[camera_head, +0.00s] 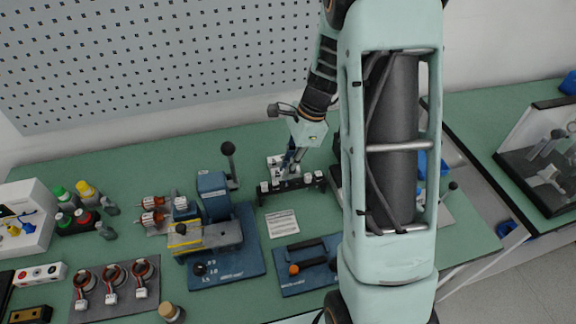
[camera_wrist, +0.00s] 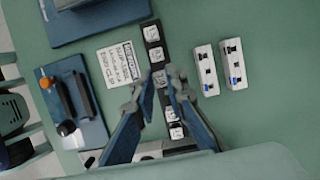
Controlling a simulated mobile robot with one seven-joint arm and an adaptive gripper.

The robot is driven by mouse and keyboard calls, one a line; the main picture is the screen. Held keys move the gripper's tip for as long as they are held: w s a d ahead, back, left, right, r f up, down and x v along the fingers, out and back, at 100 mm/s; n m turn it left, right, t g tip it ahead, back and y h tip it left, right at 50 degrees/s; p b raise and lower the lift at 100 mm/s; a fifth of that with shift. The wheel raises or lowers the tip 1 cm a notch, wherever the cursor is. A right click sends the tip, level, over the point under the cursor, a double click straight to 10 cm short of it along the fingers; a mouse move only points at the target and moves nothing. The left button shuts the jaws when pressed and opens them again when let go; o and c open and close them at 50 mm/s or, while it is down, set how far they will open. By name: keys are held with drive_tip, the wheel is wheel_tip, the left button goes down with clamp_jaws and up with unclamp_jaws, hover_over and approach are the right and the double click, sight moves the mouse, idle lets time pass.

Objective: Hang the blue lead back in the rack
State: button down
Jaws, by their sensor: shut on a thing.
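The rack (camera_head: 291,187) is a low black bar with white labels, standing on the green bench in the middle of the head view. It also shows in the wrist view (camera_wrist: 152,42), running up and down. My gripper (camera_head: 290,166) points down just over the rack; in the wrist view its fingertips (camera_wrist: 162,86) are close together across the rack's middle. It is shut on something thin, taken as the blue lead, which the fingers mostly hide. I cannot tell whether the lead touches the rack.
A printed card (camera_head: 282,223) lies in front of the rack. A blue-based machine (camera_head: 222,262) with a lever stands to the left, and a blue plate with black handles (camera_head: 306,284) is in front. Two white blocks (camera_wrist: 206,70) (camera_wrist: 234,64) stand beside the rack. My arm hides bench on the right.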

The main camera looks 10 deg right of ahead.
drive_tip(key=shift+f+b, duration=0.7)
drive_tip(key=shift+f, duration=0.3)
drive_tip(key=shift+f, duration=0.15)
drive_tip(key=shift+f+b, duration=0.65)
drive_tip(key=shift+f, duration=0.2)
drive_tip(key=c, duration=1.8)
unclamp_jaws()
drive_tip(key=shift+c, duration=0.2)
drive_tip(key=shift+r, duration=0.1)
